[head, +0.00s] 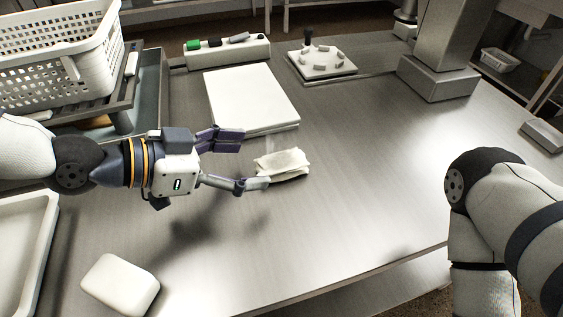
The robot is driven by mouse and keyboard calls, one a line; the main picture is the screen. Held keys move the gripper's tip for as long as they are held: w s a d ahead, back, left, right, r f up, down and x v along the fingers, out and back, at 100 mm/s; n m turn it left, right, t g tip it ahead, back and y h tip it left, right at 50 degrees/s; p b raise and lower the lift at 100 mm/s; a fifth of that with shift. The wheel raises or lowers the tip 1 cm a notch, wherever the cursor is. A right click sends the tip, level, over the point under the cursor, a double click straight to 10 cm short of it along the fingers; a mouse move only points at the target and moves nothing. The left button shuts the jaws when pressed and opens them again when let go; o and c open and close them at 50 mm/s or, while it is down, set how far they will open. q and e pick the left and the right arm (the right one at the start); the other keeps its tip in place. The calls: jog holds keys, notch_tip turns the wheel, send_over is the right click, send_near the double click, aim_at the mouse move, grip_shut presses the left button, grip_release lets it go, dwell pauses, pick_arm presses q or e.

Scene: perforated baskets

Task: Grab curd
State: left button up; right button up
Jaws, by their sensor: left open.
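A small off-white, folded-looking soft piece (283,164), which may be the curd, lies on the steel table just right of my left gripper. A smooth white rounded block (120,284) lies at the front left; I cannot tell for sure which of the two is the curd. My left gripper (250,162) is open and points right. Its lower fingertip is at the left edge of the folded piece; whether they touch is unclear. My right arm shows at the right, but its gripper is out of view.
A white board (252,98) lies behind the left gripper. A white perforated basket (60,50) stands on a rack at the back left. A white tray (40,245) is at the left edge. A square plate with small pieces (320,72) is at the back. The table's middle right is clear.

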aim_at(277, 160)
pick_arm(q)
jog(key=x, duration=0.5)
jog(key=shift+d+f, duration=0.2)
jog(key=shift+f, duration=0.05)
jog(key=shift+w+d, duration=0.15)
jog(key=shift+d, duration=0.15)
jog(key=c, duration=1.5)
